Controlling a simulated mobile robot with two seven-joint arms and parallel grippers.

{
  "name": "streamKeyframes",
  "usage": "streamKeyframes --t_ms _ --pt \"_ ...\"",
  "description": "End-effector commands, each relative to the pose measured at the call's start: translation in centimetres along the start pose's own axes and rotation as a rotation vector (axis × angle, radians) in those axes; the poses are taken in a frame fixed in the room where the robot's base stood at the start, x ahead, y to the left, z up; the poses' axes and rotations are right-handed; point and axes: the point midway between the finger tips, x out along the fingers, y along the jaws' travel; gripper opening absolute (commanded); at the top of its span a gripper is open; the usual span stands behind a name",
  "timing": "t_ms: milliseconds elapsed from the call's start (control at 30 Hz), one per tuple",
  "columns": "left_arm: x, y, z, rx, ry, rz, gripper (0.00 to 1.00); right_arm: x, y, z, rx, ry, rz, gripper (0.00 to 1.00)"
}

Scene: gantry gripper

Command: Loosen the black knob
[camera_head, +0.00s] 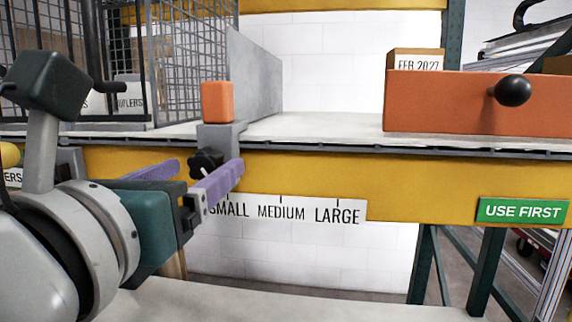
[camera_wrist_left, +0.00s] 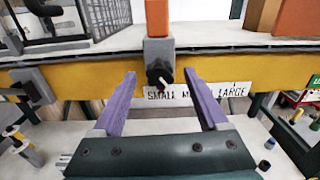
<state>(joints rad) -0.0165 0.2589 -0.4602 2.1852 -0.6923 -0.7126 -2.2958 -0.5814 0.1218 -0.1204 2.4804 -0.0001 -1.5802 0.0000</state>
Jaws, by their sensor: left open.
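A black lobed knob (camera_head: 206,163) sits on the front of a grey sliding bracket (camera_head: 221,135) on the yellow beam (camera_head: 420,180). An orange block (camera_head: 217,101) tops the bracket. My left gripper (camera_head: 204,170), with purple fingers, is open in front of the beam. In the left wrist view, the knob (camera_wrist_left: 158,73) appears between the two fingertips, with the fingers spread to either side and visible gaps. I cannot tell how far the tips are from it in depth. My right gripper is not in view.
A label strip (camera_head: 287,212) reading SMALL, MEDIUM, LARGE hangs below the bracket. A wire cage (camera_head: 190,60) stands on the shelf at left. An orange drawer (camera_head: 450,105) with a round black pull (camera_head: 513,90) is at right. A pale surface (camera_head: 290,302) lies below.

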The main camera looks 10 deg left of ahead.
Motion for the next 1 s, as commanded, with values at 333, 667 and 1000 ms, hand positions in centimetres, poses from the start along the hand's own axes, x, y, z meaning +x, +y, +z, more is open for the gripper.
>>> streamKeyframes --t_ms 333,667,1000 --pt "-0.04 0.01 -0.02 -0.001 0.000 0.000 0.49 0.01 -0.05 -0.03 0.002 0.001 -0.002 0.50" --pt "-0.05 0.01 -0.02 0.000 0.000 0.000 0.12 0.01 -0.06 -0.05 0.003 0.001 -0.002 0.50" --pt "-0.05 0.00 0.00 -0.007 0.000 0.000 0.00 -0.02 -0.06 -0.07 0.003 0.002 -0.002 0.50"
